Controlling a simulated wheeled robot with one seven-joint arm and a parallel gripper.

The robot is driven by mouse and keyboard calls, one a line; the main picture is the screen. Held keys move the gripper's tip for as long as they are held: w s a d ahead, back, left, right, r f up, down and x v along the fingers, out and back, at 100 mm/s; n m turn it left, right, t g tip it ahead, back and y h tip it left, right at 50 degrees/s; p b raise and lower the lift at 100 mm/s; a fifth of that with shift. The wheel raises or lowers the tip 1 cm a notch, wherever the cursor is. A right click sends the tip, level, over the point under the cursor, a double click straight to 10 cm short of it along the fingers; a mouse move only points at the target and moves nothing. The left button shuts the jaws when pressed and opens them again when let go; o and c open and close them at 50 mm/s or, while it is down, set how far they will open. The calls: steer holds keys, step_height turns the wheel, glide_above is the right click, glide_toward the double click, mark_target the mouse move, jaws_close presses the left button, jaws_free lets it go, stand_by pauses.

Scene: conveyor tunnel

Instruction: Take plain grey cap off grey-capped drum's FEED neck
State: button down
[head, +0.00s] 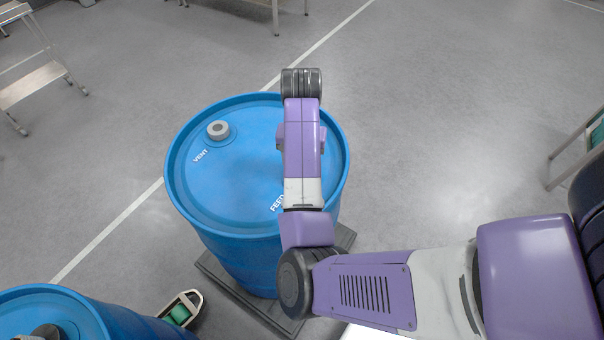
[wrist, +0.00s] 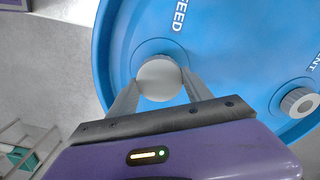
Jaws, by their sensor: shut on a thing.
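The blue drum (head: 232,172) stands upright, its top marked FEED and VENT; it also fills much of the wrist view (wrist: 225,50). In the wrist view the plain grey round cap (wrist: 158,78) sits over the round blue recess beside the FEED lettering. My gripper (wrist: 160,84) is shut on this cap, one finger on each side. Whether the cap is seated on the neck or slightly raised cannot be told. In the head view my arm hides the cap, the FEED neck and my fingers. The VENT neck carries a grey ringed cap (head: 217,130), also in the wrist view (wrist: 299,102).
A second blue drum (head: 28,298) stands at the lower left. Between the drums lies a small tray (head: 196,301) holding a green item. The drum stands on a dark platform (head: 218,276). A trolley (head: 32,82) is at the upper left. The floor behind is clear.

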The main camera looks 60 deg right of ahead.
steer(key=shift+r, duration=0.15)
steer(key=shift+w+r, duration=0.1)
steer(key=shift+r, duration=2.25)
